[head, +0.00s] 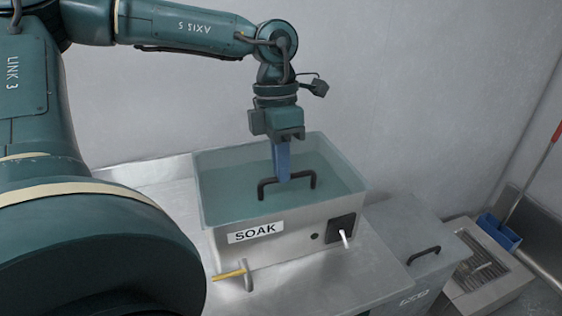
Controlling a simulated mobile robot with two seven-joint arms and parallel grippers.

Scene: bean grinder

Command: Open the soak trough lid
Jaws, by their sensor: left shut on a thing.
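The soak trough (293,246) is a metal box with a "SOAK" label on its front. A translucent teal lid (225,182) appears to lie flat over its top. The fingers hide part of the bar. My right gripper is not in view.
The trough stands on a metal counter (150,178). A small yellow-handled tool (232,274) lies in front of it. To the right are a grey bin with a black handle (424,255), a grated unit (483,268) and a blue scoop (499,232). A wall stands behind.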

